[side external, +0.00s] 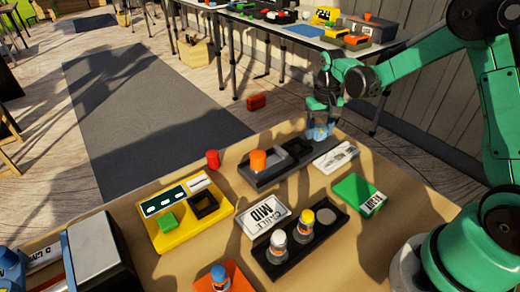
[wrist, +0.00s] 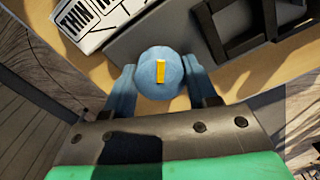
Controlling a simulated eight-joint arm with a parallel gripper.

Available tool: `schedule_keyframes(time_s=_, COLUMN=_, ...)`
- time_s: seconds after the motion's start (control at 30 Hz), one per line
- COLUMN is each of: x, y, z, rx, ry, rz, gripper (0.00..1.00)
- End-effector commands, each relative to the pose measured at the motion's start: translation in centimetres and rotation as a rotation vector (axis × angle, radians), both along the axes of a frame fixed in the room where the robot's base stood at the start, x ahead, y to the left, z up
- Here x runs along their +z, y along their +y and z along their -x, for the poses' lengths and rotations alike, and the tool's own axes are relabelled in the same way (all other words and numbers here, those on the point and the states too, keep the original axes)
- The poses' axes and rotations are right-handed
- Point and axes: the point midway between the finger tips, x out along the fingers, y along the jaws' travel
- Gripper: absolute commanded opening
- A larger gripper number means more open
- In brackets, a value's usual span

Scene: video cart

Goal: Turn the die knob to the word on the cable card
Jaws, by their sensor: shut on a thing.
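My gripper (side external: 320,128) is at the far right end of a dark grey die block (side external: 270,176). In the wrist view my gripper (wrist: 160,80) has its fingers on both sides of a round blue knob (wrist: 150,82), shut on it. An orange-yellow pointer bar on the knob runs up and down the picture. A white word card (wrist: 92,20) lies beside the block (wrist: 190,35); one word reads THIN, the others are cut off or hard to read. That card (side external: 336,157) also shows in the side view. The white cable card (side external: 264,216) reads MID.
An orange cylinder (side external: 258,160) stands on the block's left end. A yellow tray (side external: 187,233) and a black holder with capped bottles (side external: 302,236) stand in front. A green box (side external: 358,194) is at right, and a red cylinder (side external: 213,159) is near the back edge.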

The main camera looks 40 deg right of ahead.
Motion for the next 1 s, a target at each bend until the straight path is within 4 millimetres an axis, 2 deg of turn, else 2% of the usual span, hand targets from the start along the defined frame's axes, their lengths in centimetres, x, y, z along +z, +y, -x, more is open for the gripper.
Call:
schedule_keyframes(time_s=0.5, x=0.05, y=0.00, z=0.02, rx=0.442, ry=0.001, rz=0.000, gripper=0.00)
schedule_keyframes(time_s=1.0, x=0.06, y=-0.01, z=0.03, rx=0.617, ry=0.002, rz=-0.001, gripper=0.00)
